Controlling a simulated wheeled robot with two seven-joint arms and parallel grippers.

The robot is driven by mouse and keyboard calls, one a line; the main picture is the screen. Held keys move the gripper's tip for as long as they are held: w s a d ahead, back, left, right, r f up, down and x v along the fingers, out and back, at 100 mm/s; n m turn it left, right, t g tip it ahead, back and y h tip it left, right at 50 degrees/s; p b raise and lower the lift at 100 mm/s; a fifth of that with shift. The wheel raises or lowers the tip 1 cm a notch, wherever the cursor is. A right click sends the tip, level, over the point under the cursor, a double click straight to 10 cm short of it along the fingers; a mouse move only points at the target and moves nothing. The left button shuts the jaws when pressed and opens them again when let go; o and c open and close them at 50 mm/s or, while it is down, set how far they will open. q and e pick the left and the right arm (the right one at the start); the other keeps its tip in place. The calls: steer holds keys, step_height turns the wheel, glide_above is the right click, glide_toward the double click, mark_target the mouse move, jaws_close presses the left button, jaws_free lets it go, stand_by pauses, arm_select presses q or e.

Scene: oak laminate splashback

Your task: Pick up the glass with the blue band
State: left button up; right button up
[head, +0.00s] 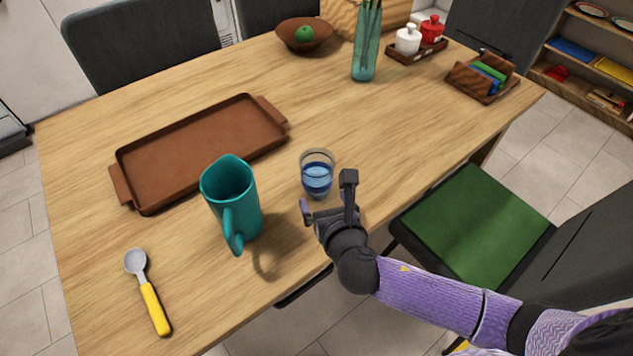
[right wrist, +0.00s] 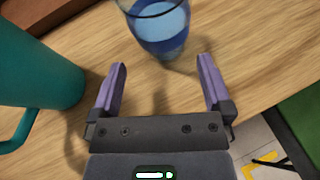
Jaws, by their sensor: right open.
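The glass with the blue band (head: 317,175) stands upright on the wooden table, right of the teal pitcher. In the right wrist view the glass (right wrist: 160,28) is just beyond my fingertips, roughly centred between them. My right gripper (head: 328,198) is open and empty at the near side of the glass. Its two purple-lined fingers (right wrist: 163,72) are spread wide in the right wrist view, with bare table between them. My left gripper is in neither view.
The teal pitcher (head: 232,202) stands close left of the glass, its handle toward the near edge. A brown tray (head: 200,150) lies behind it. A spoon with a yellow handle (head: 150,295) lies front left. A green-seated chair (head: 485,220) is at the right. Table right of the glass is clear.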

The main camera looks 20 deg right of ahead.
mark_target(320, 191)
steer(key=b+x, duration=0.3)
steer(key=x, duration=0.3)
steer(key=shift+d+f, duration=0.1)
steer(key=shift+f, duration=0.05)
steer(key=shift+w, duration=0.15)
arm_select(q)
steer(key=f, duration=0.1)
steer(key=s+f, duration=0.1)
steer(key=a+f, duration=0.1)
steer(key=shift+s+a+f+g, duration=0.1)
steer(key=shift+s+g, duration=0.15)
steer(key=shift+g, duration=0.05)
arm_select(e)
steer(key=shift+r, duration=0.2)
steer(key=shift+c, duration=1.3)
steer(key=c, duration=1.1)
